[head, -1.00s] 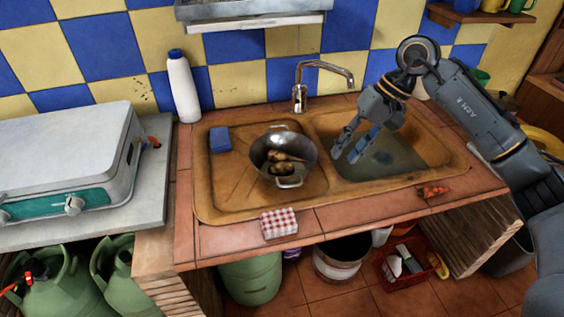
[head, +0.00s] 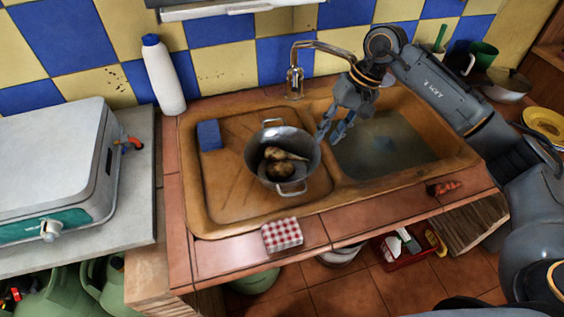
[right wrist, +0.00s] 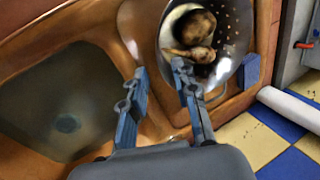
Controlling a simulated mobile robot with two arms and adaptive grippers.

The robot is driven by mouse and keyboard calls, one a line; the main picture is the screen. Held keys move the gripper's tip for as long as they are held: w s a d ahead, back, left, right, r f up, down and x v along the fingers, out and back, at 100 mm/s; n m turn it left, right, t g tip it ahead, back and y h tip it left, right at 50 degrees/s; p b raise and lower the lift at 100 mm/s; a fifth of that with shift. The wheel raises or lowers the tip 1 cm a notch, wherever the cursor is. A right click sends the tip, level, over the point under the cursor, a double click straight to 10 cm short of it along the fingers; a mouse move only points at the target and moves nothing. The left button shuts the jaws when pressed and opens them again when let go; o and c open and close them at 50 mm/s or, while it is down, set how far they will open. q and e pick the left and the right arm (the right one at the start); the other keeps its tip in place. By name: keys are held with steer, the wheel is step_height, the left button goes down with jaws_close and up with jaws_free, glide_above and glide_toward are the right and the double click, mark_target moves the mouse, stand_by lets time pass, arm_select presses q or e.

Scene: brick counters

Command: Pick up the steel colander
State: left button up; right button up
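The steel colander (head: 307,171) stands on the left drainboard side of the brown sink, with two handles and brown vegetables inside. It also shows in the right wrist view (right wrist: 240,62). My right gripper (head: 328,138) is open, just right of the colander near its right rim. In the right wrist view the two fingers (right wrist: 157,78) are spread, with the right fingertip in front of the colander's rim. I cannot tell whether it touches. My left gripper is not in view.
A blue sponge (head: 209,135) lies left of the colander, and a checked cloth (head: 282,235) lies on the front tiles. The faucet (head: 296,80) stands behind. A white bottle (head: 164,77) stands at the back left. The right basin (head: 385,150) holds murky water.

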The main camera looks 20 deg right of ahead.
mark_target(315, 149)
steer(key=shift+a+f, duration=0.25)
steer(key=shift+f, duration=0.35)
steer(key=p+x, duration=0.1)
steer(key=x, duration=0.1)
steer(key=w+p+x, duration=0.1)
steer(key=x, duration=0.2)
steer(key=shift+w+f, duration=0.1)
steer(key=shift+f, duration=0.05)
steer(key=shift+a+f, duration=0.15)
steer(key=shift+f, duration=0.2)
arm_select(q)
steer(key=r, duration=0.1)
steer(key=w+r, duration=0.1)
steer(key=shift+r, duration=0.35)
arm_select(e)
jaws_close()
